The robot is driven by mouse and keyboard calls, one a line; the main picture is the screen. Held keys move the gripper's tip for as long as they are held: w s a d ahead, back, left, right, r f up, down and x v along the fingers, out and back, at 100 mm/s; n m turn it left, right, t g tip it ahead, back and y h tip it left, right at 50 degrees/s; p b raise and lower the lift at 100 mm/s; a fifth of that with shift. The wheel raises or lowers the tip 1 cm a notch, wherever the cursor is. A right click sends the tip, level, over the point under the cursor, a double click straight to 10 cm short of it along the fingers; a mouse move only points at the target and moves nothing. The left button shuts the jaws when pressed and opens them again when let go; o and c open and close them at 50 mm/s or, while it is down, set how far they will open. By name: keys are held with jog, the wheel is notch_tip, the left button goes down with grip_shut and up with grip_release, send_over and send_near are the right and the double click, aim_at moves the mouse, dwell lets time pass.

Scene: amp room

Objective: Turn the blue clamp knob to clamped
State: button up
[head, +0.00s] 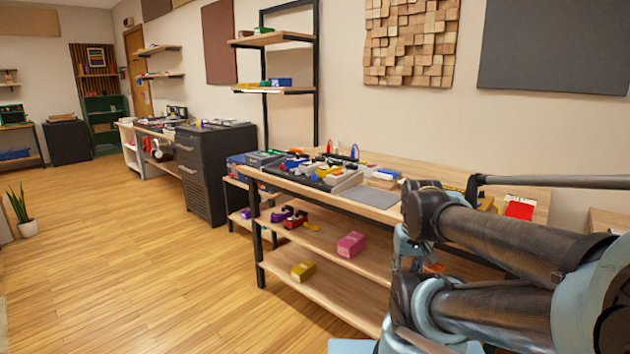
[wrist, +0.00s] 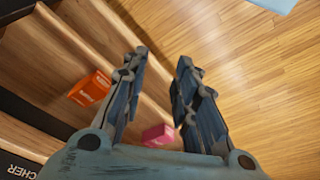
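I cannot make out the blue clamp knob for certain in either view. The workbench (head: 330,191) in the head view carries a crowd of small items, some of them blue, too small to tell apart. My gripper (wrist: 163,60) is open and empty in the wrist view, its two fingers apart. It points down past the bench shelves toward the wooden floor and touches nothing that I can see. In the head view my arm covers the right part of the bench, and the gripper itself is not clearly seen there.
A pink box (head: 351,244) and a yellow box (head: 303,270) lie on the bench's lower shelves. An orange box (wrist: 90,88) lies on a shelf left of my fingers. A black drawer cabinet (head: 215,170) stands beyond the bench.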

jog(key=w+r+t+h, duration=0.1)
jog(key=w+r+t, duration=0.1)
jog(key=w+r, duration=0.45)
jog(key=w+r+t, duration=0.3)
jog(key=w, duration=0.7)
jog(key=w+a+t, duration=0.1)
jog(key=w+a, duration=0.1)
jog(key=w, duration=0.3)
jog(key=w+a+t+h, duration=0.1)
jog(key=w+a+t, duration=0.1)
jog(key=w, duration=0.3)
jog(key=w+a+r+m+t+h, duration=0.1)
jog(key=w+a+t, duration=0.1)
jog(key=w+a, duration=0.2)
jog(key=shift+w, duration=1)
jog(key=w+a+t, duration=0.2)
jog(key=w+a, duration=0.1)
jog(key=a, duration=0.3)
jog(key=n+t+y, duration=0.2)
jog(key=t+y, duration=0.2)
send_near(315, 176)
jog(key=w, duration=0.8)
jog(key=shift+w+a, duration=0.3)
jog(key=shift+w, duration=0.05)
